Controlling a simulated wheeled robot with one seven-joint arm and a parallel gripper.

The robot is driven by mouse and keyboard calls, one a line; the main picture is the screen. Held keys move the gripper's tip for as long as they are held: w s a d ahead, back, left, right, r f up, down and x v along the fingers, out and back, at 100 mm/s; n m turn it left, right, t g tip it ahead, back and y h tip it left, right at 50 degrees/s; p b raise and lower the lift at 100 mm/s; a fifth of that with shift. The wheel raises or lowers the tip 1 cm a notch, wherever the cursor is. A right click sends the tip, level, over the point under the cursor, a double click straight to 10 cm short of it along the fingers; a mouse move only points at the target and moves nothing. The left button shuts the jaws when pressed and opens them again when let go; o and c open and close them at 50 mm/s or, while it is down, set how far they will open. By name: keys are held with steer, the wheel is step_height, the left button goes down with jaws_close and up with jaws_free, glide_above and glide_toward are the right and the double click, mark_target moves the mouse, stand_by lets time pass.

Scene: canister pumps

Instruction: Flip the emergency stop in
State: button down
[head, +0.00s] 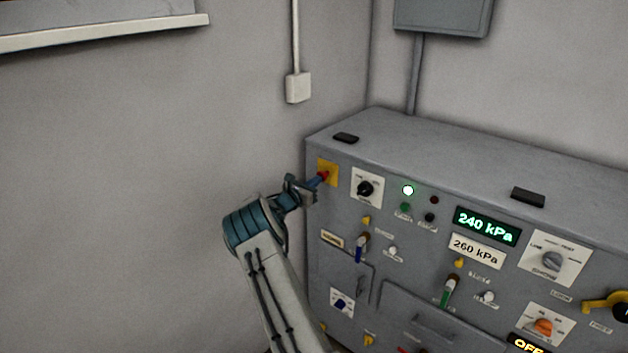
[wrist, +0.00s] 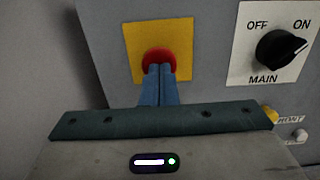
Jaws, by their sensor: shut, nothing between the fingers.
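The emergency stop is a red round button on a yellow square plate (head: 322,168) at the upper left corner of the grey panel. In the wrist view the red button (wrist: 157,56) sits in the middle of the yellow plate (wrist: 135,38). My gripper (head: 322,177) is shut and empty, its fingers together. In the wrist view its fingertips (wrist: 158,69) overlap the lower part of the button and seem to be at its face. I cannot tell whether they touch it or how far in the button is.
The main switch (head: 365,188) is just right of the button, its pointer toward ON in the wrist view. A green lamp (head: 408,190) is lit. A display (head: 487,226) reads 240 kPa. A blue-handled lever (head: 361,248) sits below. Bare wall is to the left.

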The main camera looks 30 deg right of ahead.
stand_by(0.4)
steer(key=b+x, duration=0.2)
steer(key=shift+b, duration=0.4)
steer(key=b+v, duration=0.4)
steer(key=v, duration=1)
steer(key=shift+a, duration=0.15)
